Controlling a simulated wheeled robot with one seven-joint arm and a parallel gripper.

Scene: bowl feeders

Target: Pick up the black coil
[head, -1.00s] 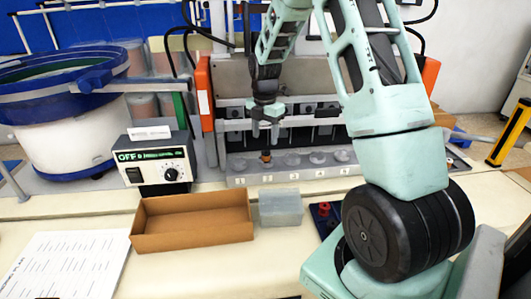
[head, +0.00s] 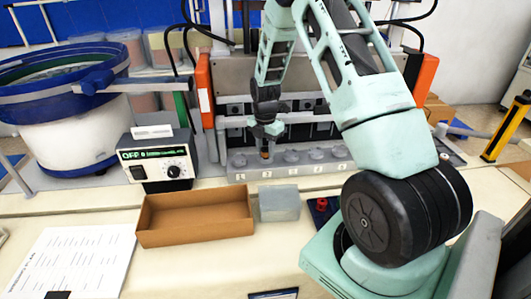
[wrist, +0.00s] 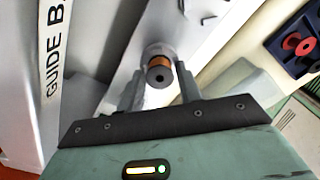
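In the wrist view my gripper (wrist: 159,88) has one finger on each side of the coil. A gap shows at the left finger; the right finger is close, and I cannot tell if it touches.
A grey guide bar (wrist: 52,60) lies left in the wrist view. A dark blue holder (wrist: 278,58) with a red part is at the right. An open cardboard box (head: 195,238) and a grey block (head: 279,203) stand in front of the seats. A control box (head: 158,160) stands left.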

